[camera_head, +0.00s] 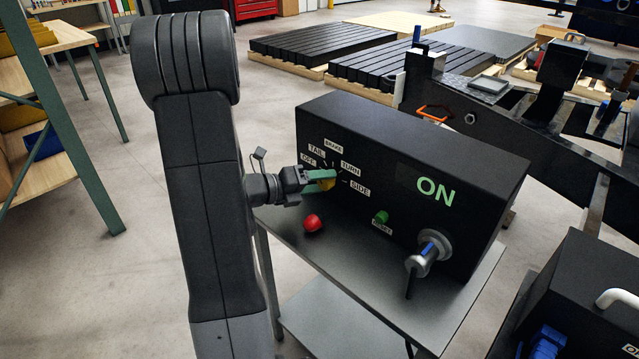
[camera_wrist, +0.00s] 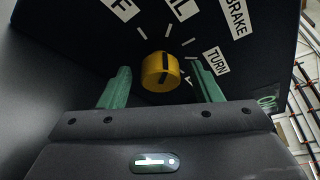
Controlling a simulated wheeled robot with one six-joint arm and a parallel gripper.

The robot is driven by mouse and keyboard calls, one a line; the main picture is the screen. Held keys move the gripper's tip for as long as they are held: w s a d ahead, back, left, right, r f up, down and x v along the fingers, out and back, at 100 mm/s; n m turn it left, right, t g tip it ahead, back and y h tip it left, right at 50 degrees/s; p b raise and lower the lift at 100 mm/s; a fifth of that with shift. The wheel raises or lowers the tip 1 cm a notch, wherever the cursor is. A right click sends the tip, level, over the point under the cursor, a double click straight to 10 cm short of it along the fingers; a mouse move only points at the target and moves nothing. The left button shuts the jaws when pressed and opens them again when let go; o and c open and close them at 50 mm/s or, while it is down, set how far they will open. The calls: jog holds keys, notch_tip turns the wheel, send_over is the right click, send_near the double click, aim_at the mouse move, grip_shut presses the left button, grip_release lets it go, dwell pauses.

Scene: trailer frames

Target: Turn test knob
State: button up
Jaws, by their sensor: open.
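The yellow test knob (camera_wrist: 160,72) is on the front of a black control box (camera_head: 420,150), with OFF, TAIL, BRAKE, TURN and SIDE labels around it. In the wrist view, a dark line on the knob points up, seemingly towards the tick near TAIL. My gripper (camera_wrist: 161,82) is open, with one green finger on each side of the knob and a visible gap on both sides. In the head view the knob (camera_head: 326,184) is partly hidden by my gripper (camera_head: 320,178).
The box stands on a grey metal table (camera_head: 345,290). Below the knob are a red button (camera_head: 312,223), a green button (camera_head: 381,217) and a silver socket with a plug (camera_head: 430,252). A green ON shows on the box. A black trailer frame stands behind at right.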

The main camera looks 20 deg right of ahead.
jog(key=shift+d, duration=0.2)
jog(key=c, duration=1)
